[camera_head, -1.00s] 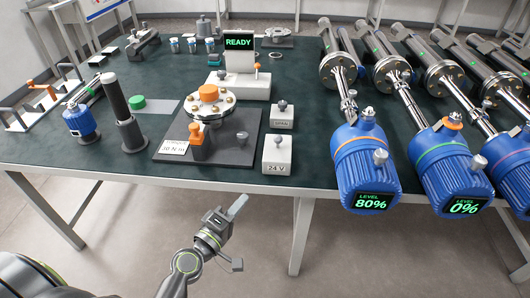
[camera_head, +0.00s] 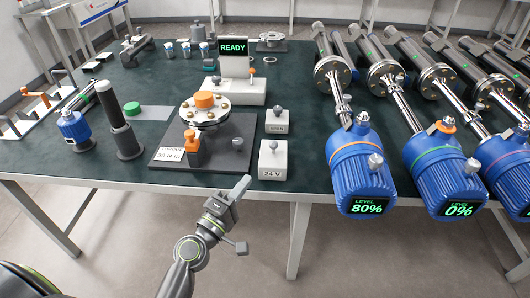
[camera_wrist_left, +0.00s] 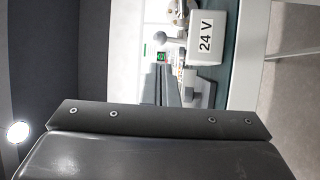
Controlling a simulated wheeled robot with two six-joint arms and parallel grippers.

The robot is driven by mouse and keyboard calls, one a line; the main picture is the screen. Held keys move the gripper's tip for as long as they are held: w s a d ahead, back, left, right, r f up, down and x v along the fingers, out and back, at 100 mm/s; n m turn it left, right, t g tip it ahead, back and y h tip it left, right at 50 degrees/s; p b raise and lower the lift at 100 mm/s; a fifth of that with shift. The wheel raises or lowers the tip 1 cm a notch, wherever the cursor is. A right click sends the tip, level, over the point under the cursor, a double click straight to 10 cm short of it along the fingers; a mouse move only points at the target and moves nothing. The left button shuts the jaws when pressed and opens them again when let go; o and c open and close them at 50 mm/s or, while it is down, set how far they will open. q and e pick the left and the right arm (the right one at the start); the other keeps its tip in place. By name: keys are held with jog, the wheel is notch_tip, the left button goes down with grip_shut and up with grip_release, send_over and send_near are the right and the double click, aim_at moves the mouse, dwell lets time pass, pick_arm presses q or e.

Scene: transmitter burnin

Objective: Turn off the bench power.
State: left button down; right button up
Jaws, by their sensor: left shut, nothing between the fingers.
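A white switch box labelled 24 V (camera_head: 273,160) sits at the front edge of the bench, with a grey knobbed lever (camera_head: 273,145) on top. It also shows turned sideways in the left wrist view (camera_wrist_left: 212,40), with its round knob (camera_wrist_left: 160,37) at its left. My left gripper (camera_head: 241,186) is shut and empty, in front of the bench edge, just below and left of the box and apart from it. Its fingers (camera_wrist_left: 168,80) show in the left wrist view, pointing toward the bench. My right gripper is not in view.
A second white switch box (camera_head: 279,121) stands behind. A dark plate (camera_head: 235,155) with a flange and orange cap (camera_head: 204,99) is at the left. A READY display (camera_head: 233,46) stands further back. Blue transmitters (camera_head: 355,170) overhang the front edge at the right.

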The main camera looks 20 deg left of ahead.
aim_at(271, 148)
pick_arm(q)
jog(key=p+x, duration=0.2)
jog(key=x, duration=0.7)
jog(key=shift+w+d+r, duration=0.1)
jog(key=shift+w, duration=0.5)
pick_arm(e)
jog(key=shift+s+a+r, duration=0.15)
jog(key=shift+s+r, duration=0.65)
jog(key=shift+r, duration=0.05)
pick_arm(q)
jog(key=shift+r+p, duration=0.1)
jog(key=shift+p, duration=0.2)
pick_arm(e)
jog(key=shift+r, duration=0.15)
